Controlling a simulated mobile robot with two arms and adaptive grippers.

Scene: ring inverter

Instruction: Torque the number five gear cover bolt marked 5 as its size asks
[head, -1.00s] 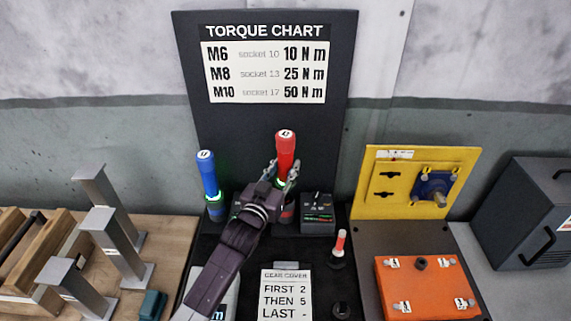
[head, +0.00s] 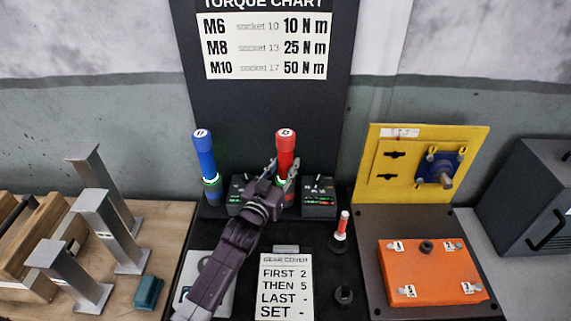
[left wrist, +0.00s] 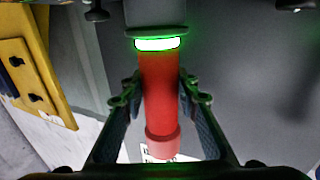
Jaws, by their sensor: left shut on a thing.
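The red tool (head: 285,150) stands upright at the back of the black bench, with a lit green ring near its lower end. My left gripper (head: 275,185) is shut around its red handle, which also shows between the fingers in the left wrist view (left wrist: 160,95). I cannot tell whether it is seated or lifted. The orange gear cover (head: 432,272) lies at the right with numbered corner labels; the lower left one (head: 409,291) reads 5. The bolt head there is too small to make out. The torque chart (head: 265,45) lists M6 10, M8 25, M10 50 N m. My right gripper is out of view.
A blue tool (head: 205,165) stands left of the red one. Dark display boxes (head: 319,197) flank the red tool. A yellow panel (head: 405,185) stands behind the orange cover.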

